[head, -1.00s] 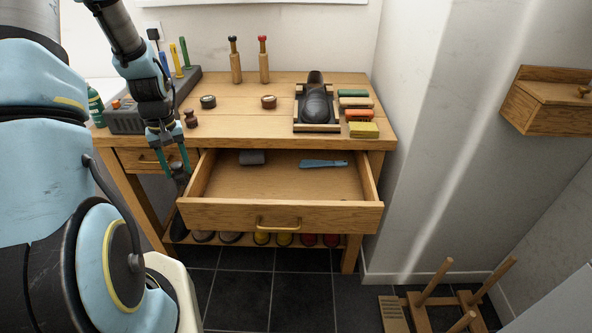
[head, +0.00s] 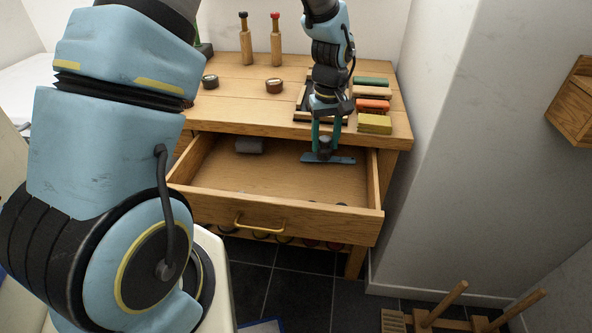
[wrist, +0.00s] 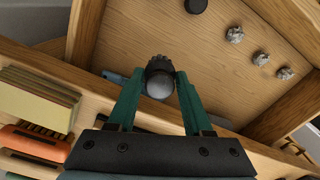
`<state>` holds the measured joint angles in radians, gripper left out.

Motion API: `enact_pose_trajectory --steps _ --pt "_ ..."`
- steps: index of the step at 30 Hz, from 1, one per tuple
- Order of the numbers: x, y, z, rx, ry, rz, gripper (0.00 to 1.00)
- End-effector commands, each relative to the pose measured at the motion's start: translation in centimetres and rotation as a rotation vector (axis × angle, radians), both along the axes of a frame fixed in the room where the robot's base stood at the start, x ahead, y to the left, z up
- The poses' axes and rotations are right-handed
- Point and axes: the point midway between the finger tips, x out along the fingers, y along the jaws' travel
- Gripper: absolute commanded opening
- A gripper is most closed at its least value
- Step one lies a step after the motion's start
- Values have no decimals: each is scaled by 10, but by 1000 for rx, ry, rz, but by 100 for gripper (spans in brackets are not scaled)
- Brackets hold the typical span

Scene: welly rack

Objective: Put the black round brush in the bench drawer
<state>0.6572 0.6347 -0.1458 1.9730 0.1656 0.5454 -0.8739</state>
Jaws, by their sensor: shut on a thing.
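My gripper (head: 324,150) is over the right back part of the open bench drawer (head: 285,217). It is shut on the black round brush (head: 325,144), a small dark thing with a rounded grey end. In the wrist view the brush (wrist: 159,82) sits between the two green fingertips (wrist: 158,78), with the drawer floor (wrist: 150,45) beyond it. In the head view a blue flat tool (head: 340,160) lies in the drawer just below and behind the brush. I cannot tell whether the brush touches anything there.
A dark grey block (head: 249,145) lies at the drawer's back left. The wrist view shows crumpled grey balls (wrist: 260,58) and a black round thing (wrist: 195,5) in the drawer. The middle floor is clear.

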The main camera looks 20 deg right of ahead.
Motion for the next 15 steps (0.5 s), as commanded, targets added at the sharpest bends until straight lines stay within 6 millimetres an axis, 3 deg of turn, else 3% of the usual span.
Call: enact_pose_trajectory --steps 15 --pt "-1 -1 -64 1 0 0 0"
